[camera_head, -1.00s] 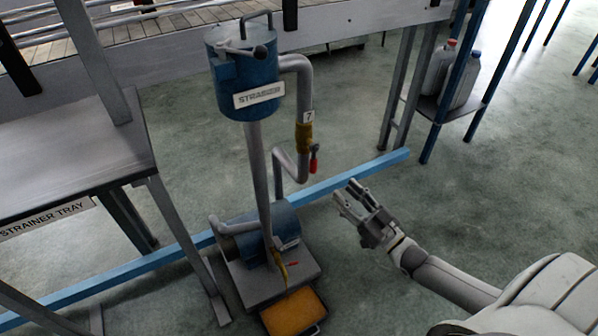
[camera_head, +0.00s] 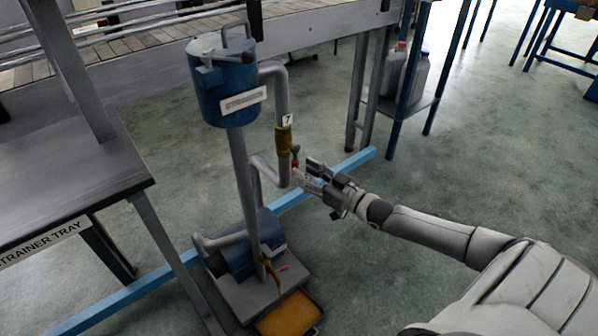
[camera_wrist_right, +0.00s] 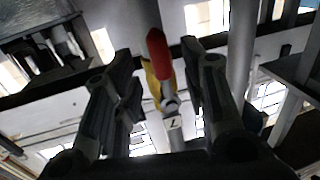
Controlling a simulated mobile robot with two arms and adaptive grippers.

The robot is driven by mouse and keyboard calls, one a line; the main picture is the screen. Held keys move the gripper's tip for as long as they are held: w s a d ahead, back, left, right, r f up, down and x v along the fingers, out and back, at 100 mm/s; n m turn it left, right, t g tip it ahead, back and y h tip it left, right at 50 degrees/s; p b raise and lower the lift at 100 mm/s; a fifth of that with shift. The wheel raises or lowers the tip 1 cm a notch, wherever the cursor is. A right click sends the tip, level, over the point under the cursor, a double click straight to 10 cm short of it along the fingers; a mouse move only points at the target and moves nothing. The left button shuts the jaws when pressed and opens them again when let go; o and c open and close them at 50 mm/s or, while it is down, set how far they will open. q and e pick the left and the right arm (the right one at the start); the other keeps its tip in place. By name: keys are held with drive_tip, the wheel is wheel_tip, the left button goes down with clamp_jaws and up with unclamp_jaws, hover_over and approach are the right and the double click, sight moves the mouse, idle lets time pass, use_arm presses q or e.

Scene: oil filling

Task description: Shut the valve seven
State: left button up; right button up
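Valve seven (camera_head: 284,140) is a yellow valve body on the grey pipe, below a white tag marked 7 (camera_head: 287,120). Its lever with a red grip (camera_head: 295,161) hangs down beside the pipe. My right gripper (camera_head: 305,172) is at the lever's lower end, fingers pointing left to the pipe. In the right wrist view the red lever (camera_wrist_right: 157,56) shows between the two spread fingers, with a gap on both sides; whether it is touched cannot be told. My left gripper is not in view.
A blue strainer tank (camera_head: 222,88) stands above a blue pump (camera_head: 240,250) on a grey base. An orange tray (camera_head: 290,314) lies in front. The strainer tray table (camera_head: 60,190) is at the left. A blue rail (camera_head: 300,196) runs along the floor.

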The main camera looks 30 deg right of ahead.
sight(295, 161)
drive_tip(key=shift+x, duration=1.55)
clamp_jaws()
